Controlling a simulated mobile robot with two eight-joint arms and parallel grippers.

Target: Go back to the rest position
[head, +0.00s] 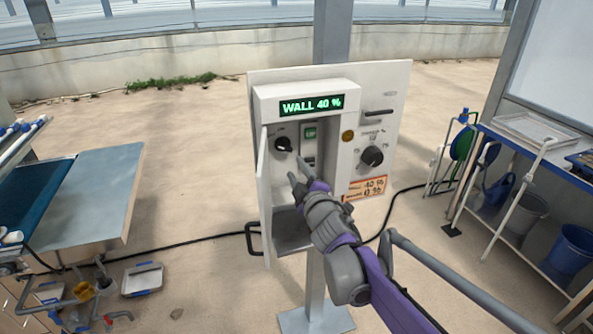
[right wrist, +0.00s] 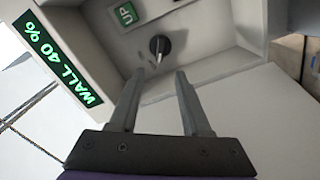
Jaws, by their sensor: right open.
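A white control box (head: 262,95) is fixed to a post, with its green display (head: 311,105) reading WALL 40 %. Its door (head: 264,200) stands open at the left. Inside are a black knob (head: 283,144), a green label (head: 310,133) and a small switch (head: 309,158). My right gripper (head: 296,168) is open and empty in front of the opening. In the right wrist view a dark knob or lever (right wrist: 160,46) shows beyond the two spread fingers (right wrist: 160,76), below the UP label (right wrist: 126,14). I cannot tell if they touch anything. My left gripper is out of view.
A second black knob (head: 371,156) and an orange-white label (head: 365,188) are on the panel's right. A bench (head: 85,195) stands at left, a rack with buckets (head: 571,248) at right. A black cable (head: 190,240) crosses the floor.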

